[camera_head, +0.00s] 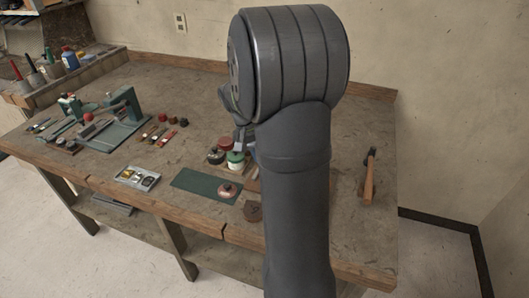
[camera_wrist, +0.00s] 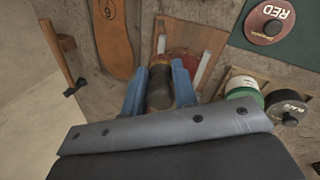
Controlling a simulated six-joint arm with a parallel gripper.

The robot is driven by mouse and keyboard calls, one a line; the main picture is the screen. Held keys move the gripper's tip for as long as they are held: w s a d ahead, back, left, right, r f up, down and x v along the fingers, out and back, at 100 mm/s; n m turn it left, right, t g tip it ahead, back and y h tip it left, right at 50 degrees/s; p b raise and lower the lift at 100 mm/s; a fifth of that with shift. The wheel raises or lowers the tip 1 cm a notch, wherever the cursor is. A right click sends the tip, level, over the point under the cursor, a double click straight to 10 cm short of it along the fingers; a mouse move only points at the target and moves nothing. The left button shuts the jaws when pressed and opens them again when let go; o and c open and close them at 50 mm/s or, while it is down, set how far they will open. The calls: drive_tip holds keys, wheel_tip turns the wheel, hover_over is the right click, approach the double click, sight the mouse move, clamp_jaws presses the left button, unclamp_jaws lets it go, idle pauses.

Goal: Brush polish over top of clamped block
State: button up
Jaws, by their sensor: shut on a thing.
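My gripper (camera_wrist: 160,89) points down at the bench in the wrist view. In the head view my arm hides the block and most of my gripper.
Beside the block stand a green-and-white tin (camera_wrist: 241,89) and a black tin (camera_wrist: 289,108). A red tin (camera_wrist: 270,20) sits on a green mat (camera_head: 195,186). A wooden sole (camera_wrist: 112,40) and a hammer (camera_head: 369,177) lie on the other side. A green vise-like fixture (camera_head: 125,105) stands far left.

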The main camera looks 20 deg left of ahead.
drive_tip(key=shift+f, duration=1.95)
drive_tip(key=shift+w+f, duration=0.5)
drive_tip(key=shift+f, duration=0.4)
drive_tip(key=shift+w+d+f, duration=0.1)
drive_tip(key=shift+w+d, duration=0.05)
drive_tip(key=shift+w, duration=2.85)
drive_tip(key=shift+s, duration=0.25)
drive_tip(key=shift+s+a, duration=0.2)
drive_tip(key=shift+s, duration=3.05)
drive_tip(key=shift+r, duration=4.05)
drive_tip(key=shift+f, duration=0.1)
